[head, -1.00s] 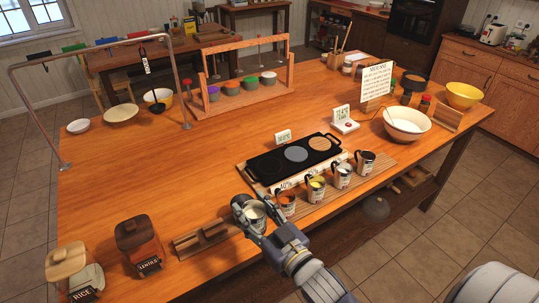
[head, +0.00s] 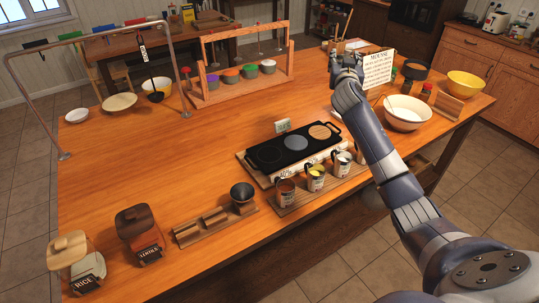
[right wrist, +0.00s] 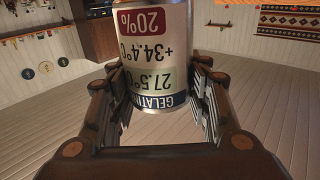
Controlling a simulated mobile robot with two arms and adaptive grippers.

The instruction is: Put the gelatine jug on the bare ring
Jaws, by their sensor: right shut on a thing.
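My right gripper (head: 346,62) is raised over the far right part of the table in the head view. In the right wrist view it is shut on the gelatine jug (right wrist: 155,60), a white can-like jug whose label appears upside down, with its top cut off by the frame. In the head view I cannot make the jug out at the gripper. The black hob (head: 268,156) has three round spots: a dark one at left, a grey disc (head: 296,142) in the middle and a tan disc (head: 320,132) at right. No jug stands on them. My left gripper is not in view.
An orange-topped jug (head: 285,191), a yellow-topped jug (head: 316,179) and a white jug (head: 342,164) stand in front of the hob. A mixing bowl (head: 407,113) and a recipe sign (head: 378,70) are near my right arm.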

